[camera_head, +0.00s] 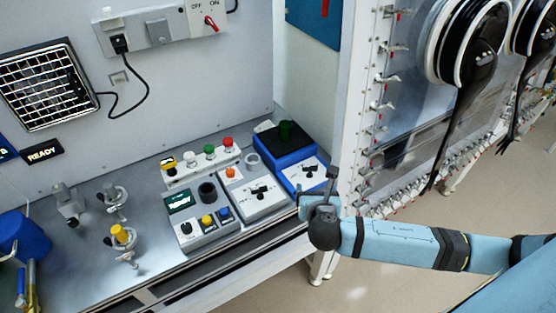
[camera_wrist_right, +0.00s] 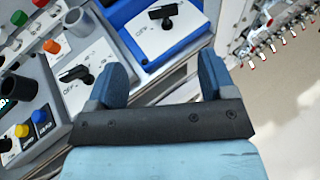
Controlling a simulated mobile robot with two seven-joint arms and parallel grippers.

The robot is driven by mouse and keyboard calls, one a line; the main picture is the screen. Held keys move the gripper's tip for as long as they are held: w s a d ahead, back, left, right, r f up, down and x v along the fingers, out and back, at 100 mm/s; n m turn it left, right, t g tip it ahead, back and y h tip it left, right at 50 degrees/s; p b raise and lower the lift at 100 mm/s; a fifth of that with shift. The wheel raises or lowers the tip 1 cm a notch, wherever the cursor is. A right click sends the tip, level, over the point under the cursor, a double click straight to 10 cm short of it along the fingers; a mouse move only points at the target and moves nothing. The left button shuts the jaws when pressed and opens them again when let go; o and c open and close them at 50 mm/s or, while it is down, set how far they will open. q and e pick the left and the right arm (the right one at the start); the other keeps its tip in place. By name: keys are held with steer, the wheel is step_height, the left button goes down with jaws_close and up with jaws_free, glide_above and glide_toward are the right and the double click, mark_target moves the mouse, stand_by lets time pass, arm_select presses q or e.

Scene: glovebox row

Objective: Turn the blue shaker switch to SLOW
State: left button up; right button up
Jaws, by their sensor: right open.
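The blue shaker (camera_head: 290,159) stands at the right end of the bench, with a black top plate and a green object on it. Its sloping white front panel (camera_head: 298,181) carries a black lever switch (camera_head: 309,175). In the right wrist view the switch (camera_wrist_right: 167,14) shows at the top, its handle lying roughly across the picture; its labels are too small to read surely. My right gripper (camera_head: 320,190) is open and empty, just in front of the shaker's right front side. In the wrist view its fingers (camera_wrist_right: 163,75) are apart, below the switch and not touching it. My left gripper is out of view.
A grey box with a similar black switch (camera_head: 258,190) and orange button stands left of the shaker. A control box (camera_head: 203,222) with yellow and blue buttons is further left. A white frame post (camera_head: 354,100) rises close right of my gripper. Open floor lies in front.

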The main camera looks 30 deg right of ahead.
mark_target(310, 167)
steer(key=x, duration=0.4)
steer(key=p+x, duration=0.1)
steer(key=x, duration=0.7)
steer(key=shift+d+r, duration=0.3)
steer(key=shift+x, duration=0.8)
steer(key=shift+s, duration=0.1)
steer(key=shift+c, duration=0.2)
steer(key=c, duration=0.9)
